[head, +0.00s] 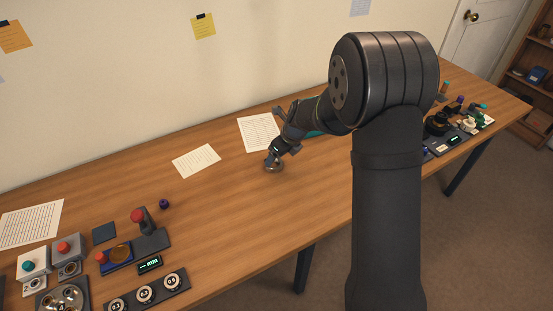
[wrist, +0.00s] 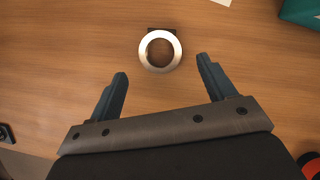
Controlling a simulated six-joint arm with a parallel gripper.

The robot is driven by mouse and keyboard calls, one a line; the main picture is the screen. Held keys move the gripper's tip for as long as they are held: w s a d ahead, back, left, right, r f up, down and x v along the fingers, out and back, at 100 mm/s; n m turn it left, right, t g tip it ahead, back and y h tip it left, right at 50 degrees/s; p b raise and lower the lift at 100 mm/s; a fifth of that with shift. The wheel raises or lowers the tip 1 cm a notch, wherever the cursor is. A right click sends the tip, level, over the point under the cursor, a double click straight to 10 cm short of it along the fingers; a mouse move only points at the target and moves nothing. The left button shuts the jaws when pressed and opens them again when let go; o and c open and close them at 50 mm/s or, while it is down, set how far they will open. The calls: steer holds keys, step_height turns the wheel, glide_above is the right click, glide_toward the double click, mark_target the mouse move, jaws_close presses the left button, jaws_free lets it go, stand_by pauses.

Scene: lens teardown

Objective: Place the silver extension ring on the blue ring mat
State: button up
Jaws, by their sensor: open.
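The silver extension ring (wrist: 142,50) lies on the wooden table in the wrist view, just beyond my fingertips, with a small dark piece showing at its far edge. My gripper (wrist: 162,67) is open and empty, one finger to each side of the near space before the ring. In the head view my gripper (head: 273,161) is low over the middle of the table, and the ring (head: 273,169) shows partly beneath it.
Left of my gripper stand a small purple knob (head: 164,203), a red-topped post (head: 142,220) and several button boxes and dials. Paper sheets (head: 197,161) lie behind. A teal thing (wrist: 302,12) is at the wrist view's upper right. Bare table lies between.

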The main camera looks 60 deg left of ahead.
mark_target(277, 164)
steer(key=v, duration=0.6)
steer(key=shift+o, duration=0.5)
steer(key=shift+d+r, duration=0.2)
steer(key=shift+r, duration=0.3)
steer(key=shift+f, duration=0.1)
steer(key=d+f+g, duration=0.1)
steer(key=d, duration=0.1)
steer(key=d+f+g+y, duration=0.1)
steer(key=d+f+g, duration=0.1)
steer(key=d, duration=0.1)
steer(key=d+f+n+g, duration=0.1)
steer(key=d+f, duration=0.1)
steer(key=shift+s+d+f+g+y, duration=0.2)
steer(key=shift+f+g+y, duration=0.1)
steer(key=shift+g, duration=0.1)
steer(key=w+d+y, duration=0.1)
steer(key=y, duration=0.1)
steer(key=w+d+y, duration=0.1)
steer(key=w+y, duration=0.1)
steer(key=w+d+t+y, duration=0.1)
steer(key=w+y, duration=0.1)
steer(key=shift+d, duration=0.3)
steer(key=x, duration=1.7)
steer(key=shift+w+a+r, duration=0.2)
steer(key=shift+a+r, duration=0.05)
steer(key=shift+a, duration=0.2)
steer(key=c, duration=1.2)
steer(key=shift+o, duration=0.2)
